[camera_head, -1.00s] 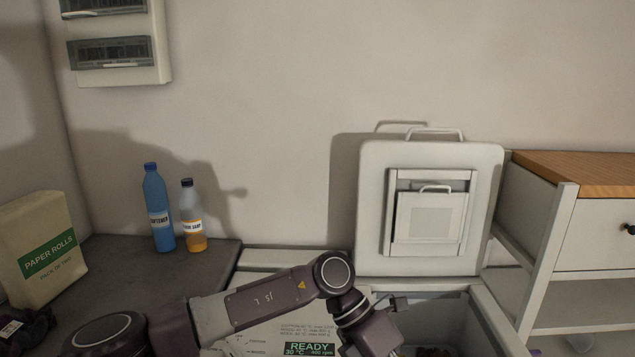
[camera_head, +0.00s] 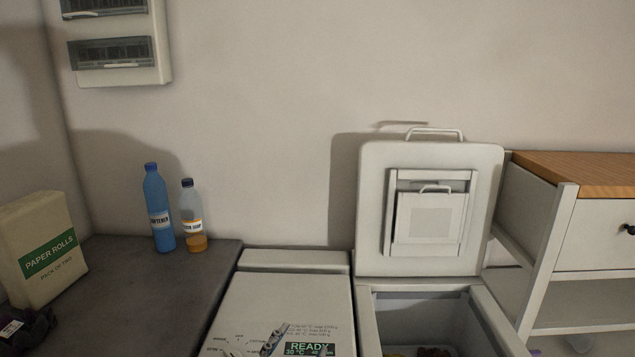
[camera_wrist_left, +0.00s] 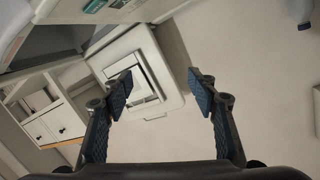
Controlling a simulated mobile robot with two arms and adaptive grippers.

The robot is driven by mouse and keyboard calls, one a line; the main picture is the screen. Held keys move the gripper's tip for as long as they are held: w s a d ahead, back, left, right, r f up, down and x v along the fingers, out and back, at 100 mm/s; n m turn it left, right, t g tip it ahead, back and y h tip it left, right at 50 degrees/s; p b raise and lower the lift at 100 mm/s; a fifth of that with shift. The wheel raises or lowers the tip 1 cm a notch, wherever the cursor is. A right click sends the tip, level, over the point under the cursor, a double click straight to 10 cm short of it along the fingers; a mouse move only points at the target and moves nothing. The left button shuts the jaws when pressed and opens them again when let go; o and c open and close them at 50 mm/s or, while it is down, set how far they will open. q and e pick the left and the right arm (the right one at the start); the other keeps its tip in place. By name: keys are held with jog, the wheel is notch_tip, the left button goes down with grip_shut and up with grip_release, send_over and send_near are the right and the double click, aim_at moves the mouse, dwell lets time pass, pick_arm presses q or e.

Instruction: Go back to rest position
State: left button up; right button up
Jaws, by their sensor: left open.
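The raised lid also shows tilted in the left wrist view (camera_wrist_left: 172,100). The left toploader (camera_head: 270,298) is shut and reads READY. My right gripper is in neither view.
A blue softener bottle (camera_head: 159,205) and a bottle with orange liquid (camera_head: 191,210) stand on the dark counter (camera_head: 130,290), by a paper rolls pack (camera_head: 40,245). A dark object (camera_head: 25,330) lies in front. A wood-topped cabinet (camera_head: 585,240) stands at right.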

pick_arm(q)
jog(key=s+a+f+n+g+y, duration=0.35)
jog(key=s+a+f, duration=0.35)
jog(key=f, duration=0.3)
jog(key=s+a+f+n+g, duration=0.1)
jog(key=s+a+f+g, duration=0.2)
jog(key=s, duration=0.5)
jog(key=s+a+f+n+g, duration=0.1)
jog(key=s+a+f+g, duration=0.25)
jog(key=s, duration=0.35)
jog(key=s+a+f+n+g, duration=0.15)
jog(key=s+a+f, duration=0.25)
jog(key=s, duration=0.4)
notch_tip(320, 180, down, 32)
jog(key=s+r+m+g+b, duration=0.1)
jog(key=g+b, duration=0.1)
jog(key=b, duration=0.4)
jog(key=s+a+f+b, duration=0.2)
jog(key=s+f+b, duration=0.2)
jog(key=s+f, duration=1.3)
notch_tip(320, 180, down, 4)
jog(key=shift+s+a+f+g+y, duration=0.2)
jog(key=shift+a+g+y, duration=0.05)
jog(key=shift+g+y, duration=0.2)
